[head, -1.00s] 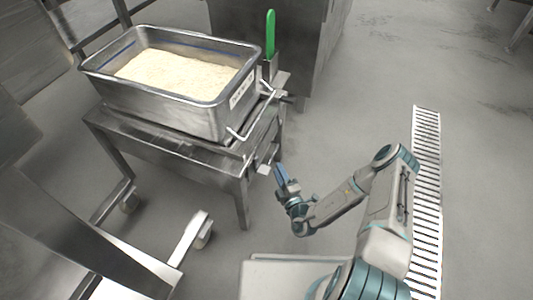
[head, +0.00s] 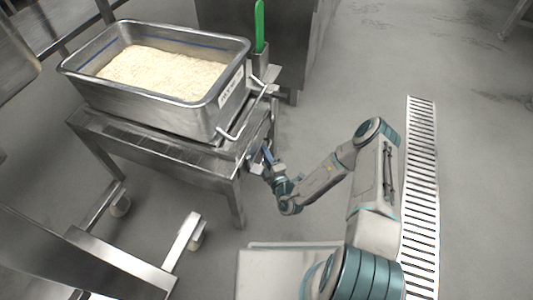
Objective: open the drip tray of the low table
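The low table (head: 160,152) is a steel stand at the left of the head view. The drip tray's front seems to lie on its right side, near the small bracket or handle (head: 252,158) under the top; I cannot make out the tray itself clearly. My gripper (head: 264,156) is at that right side, close beside the bracket. The fingers are small and partly merge with the metal behind them, so I cannot tell whether they are open or touching.
A steel pan of rice (head: 213,127) stands on the low table. A green-handled tool (head: 259,28) stands upright at its back right. A steel cabinet (head: 290,40) is behind. A floor drain grate (head: 420,190) runs along the right.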

